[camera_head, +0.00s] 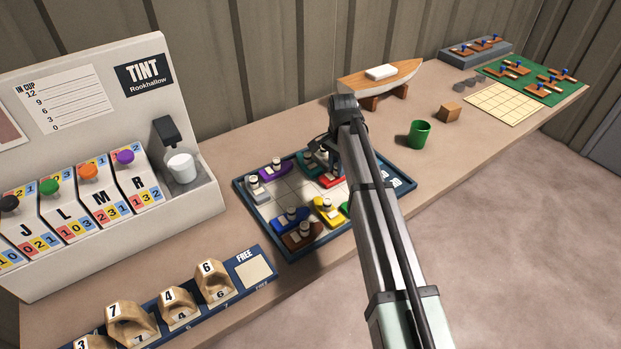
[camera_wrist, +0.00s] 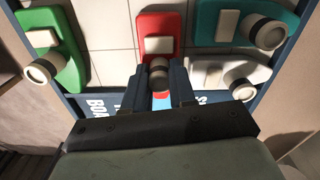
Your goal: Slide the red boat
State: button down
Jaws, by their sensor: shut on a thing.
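The red boat (camera_wrist: 158,28) lies on the tiled board, seen from above in the wrist view, with a pale block on its deck and a round grey funnel. My gripper (camera_wrist: 162,75) is shut on the red boat's funnel, one finger on each side. In the head view part of the red boat (camera_head: 329,181) shows beside my gripper (camera_head: 330,168), and my arm hides some of the board. The blue-rimmed board (camera_head: 288,258) also holds purple, teal, grey, blue, brown, yellow and green boats. In the wrist view a teal boat (camera_wrist: 248,22) and a white boat (camera_wrist: 215,75) lie to the right, and a green boat (camera_wrist: 50,45) to the left.
The tint machine (camera_head: 100,120) with a white cup (camera_head: 180,167) stands at the left. A rack of numbered wooden pieces (camera_head: 165,312) lies in front. A model hull (camera_head: 380,78), green cup (camera_head: 419,133) and wooden cube (camera_head: 450,112) stand beyond the board. Pale tiles between the boats are bare.

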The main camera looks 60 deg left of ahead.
jog(key=w, duration=1.1)
jog(key=shift+w, duration=0.35)
jog(key=c, duration=1.1)
grip_release()
jog(key=shift+c, duration=0.2)
jog(key=shift+o, duration=1.1)
jog(key=shift+r, duration=0.1)
notch_tip(320, 180, up, 14)
jog(key=shift+f, duration=0.2)
